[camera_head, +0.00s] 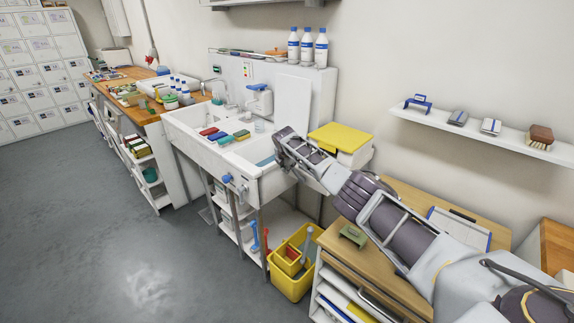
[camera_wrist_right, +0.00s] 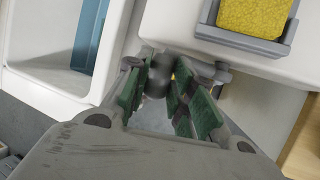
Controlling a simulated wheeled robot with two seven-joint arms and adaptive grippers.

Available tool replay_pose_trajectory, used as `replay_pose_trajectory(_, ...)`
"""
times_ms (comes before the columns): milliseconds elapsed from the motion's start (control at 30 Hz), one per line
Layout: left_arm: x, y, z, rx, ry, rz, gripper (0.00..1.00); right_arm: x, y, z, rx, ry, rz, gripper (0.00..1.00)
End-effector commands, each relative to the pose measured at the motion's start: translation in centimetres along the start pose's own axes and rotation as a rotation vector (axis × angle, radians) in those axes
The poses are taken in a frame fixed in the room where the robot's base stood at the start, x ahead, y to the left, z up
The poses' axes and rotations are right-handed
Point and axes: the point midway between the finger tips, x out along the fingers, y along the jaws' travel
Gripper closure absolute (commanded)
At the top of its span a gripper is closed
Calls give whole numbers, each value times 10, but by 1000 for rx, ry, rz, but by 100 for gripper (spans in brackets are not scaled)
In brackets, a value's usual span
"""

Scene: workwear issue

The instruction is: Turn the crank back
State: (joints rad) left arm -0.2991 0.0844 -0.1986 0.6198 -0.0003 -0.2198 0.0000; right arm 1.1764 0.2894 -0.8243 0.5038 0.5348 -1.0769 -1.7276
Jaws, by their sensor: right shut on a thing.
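My right gripper (camera_head: 283,148) reaches over the right end of the white sink in the head view. In the right wrist view my right gripper (camera_wrist_right: 157,92) has its green-padded fingers closed around a dark grey round piece (camera_wrist_right: 157,78), which looks like the crank's grip. The fingers hide much of it, and the crank's arm and its angle cannot be made out. In the head view my gripper and forearm cover that spot. My left gripper is in neither view.
A yellow-topped box (camera_head: 337,137) stands right beside my right gripper; a yellow pad in a grey tray (camera_wrist_right: 243,45) is close in the wrist view. A yellow bin (camera_head: 291,285) stands below. The left floor is clear.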

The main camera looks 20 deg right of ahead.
Motion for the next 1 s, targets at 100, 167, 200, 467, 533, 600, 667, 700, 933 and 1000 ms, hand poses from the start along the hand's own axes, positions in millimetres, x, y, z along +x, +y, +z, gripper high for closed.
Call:
replay_pose_trajectory(100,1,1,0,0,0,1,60,13,-13,-11,-2,12,-18,100)
replay_pose_trajectory(167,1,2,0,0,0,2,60,13,-13,-12,-2,12,-17,100)
replay_pose_trajectory(200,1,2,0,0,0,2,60,13,-13,-12,-2,12,-16,100)
replay_pose_trajectory(467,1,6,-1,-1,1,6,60,14,-14,-14,-3,14,-14,100)
replay_pose_trajectory(533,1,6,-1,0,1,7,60,14,-13,-14,-4,14,-14,100)
replay_pose_trajectory(600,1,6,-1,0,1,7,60,14,-13,-15,-4,14,-13,100)
replay_pose_trajectory(667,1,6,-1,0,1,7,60,14,-13,-15,-4,14,-13,100)
replay_pose_trajectory(700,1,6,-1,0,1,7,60,14,-13,-15,-5,14,-13,100)
replay_pose_trajectory(933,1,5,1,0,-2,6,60,13,-11,-16,-6,15,-10,54)
replay_pose_trajectory(1000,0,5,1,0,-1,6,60,12,-10,-15,-6,14,-8,54)
